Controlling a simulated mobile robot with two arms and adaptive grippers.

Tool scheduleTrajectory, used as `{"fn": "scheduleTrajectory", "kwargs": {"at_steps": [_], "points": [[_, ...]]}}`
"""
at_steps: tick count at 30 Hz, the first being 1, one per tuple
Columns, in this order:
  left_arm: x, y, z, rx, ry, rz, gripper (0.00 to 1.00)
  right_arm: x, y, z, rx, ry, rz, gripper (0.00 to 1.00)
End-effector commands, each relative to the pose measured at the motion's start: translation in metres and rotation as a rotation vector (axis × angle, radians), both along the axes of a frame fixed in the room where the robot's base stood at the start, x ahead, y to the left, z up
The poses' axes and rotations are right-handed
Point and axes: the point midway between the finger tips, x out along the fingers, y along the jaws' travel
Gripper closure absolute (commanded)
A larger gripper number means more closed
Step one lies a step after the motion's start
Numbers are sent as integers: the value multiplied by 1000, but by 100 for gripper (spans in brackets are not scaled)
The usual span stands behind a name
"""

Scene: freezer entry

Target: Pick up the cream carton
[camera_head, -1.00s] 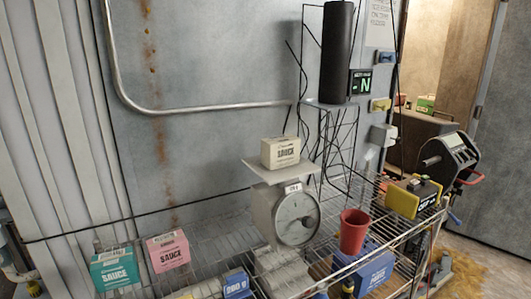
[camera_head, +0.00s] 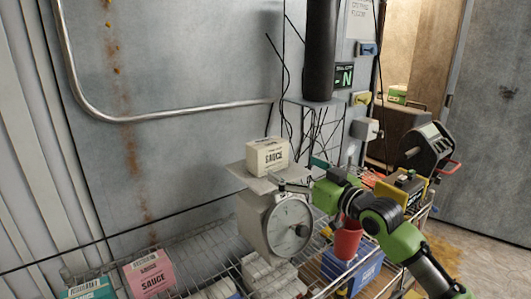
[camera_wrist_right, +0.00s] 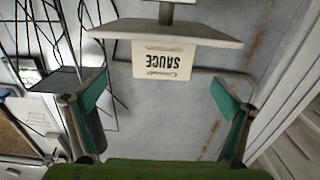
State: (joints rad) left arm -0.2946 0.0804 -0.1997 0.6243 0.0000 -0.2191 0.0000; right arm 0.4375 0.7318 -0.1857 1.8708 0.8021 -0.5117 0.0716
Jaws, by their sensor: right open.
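The cream carton (camera_head: 267,156), lettered SAUCE, stands upright on the flat plate (camera_head: 262,183) of the dial scale (camera_head: 275,224). My right gripper (camera_head: 290,186) is just right of the carton at plate height in the head view, its fingers small and partly hard to make out. In the right wrist view, which is upside down, the carton (camera_wrist_right: 161,60) shows between and beyond the two spread green-padded fingers (camera_wrist_right: 160,80). The gripper is open and empty, apart from the carton. My left gripper is not in view.
A pink carton (camera_head: 149,274) and a teal carton (camera_head: 90,290) stand on the wire shelf at left. A red cup (camera_head: 346,241) and blue box (camera_head: 352,270) are below my right arm. A dark cylinder (camera_head: 321,50) and thin wires are behind the scale.

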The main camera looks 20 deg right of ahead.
Motion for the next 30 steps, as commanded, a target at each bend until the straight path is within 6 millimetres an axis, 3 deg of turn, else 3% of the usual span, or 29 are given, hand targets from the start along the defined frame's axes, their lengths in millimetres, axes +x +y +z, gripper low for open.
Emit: {"fn": "scheduleTrajectory", "kwargs": {"at_steps": [6, 14, 18, 24, 30], "points": [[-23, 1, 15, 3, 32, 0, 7, 40, 14, 3, 3, 1, -1, 4], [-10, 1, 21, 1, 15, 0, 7, 57, 22, 1, -2, 2, 0, 4], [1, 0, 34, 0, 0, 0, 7, 71, 30, 3, 0, 2, 0, 4], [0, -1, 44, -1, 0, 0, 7, 94, 39, -1, -1, 1, -1, 4], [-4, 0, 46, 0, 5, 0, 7, 103, 43, -3, -3, 1, 0, 4]]}}
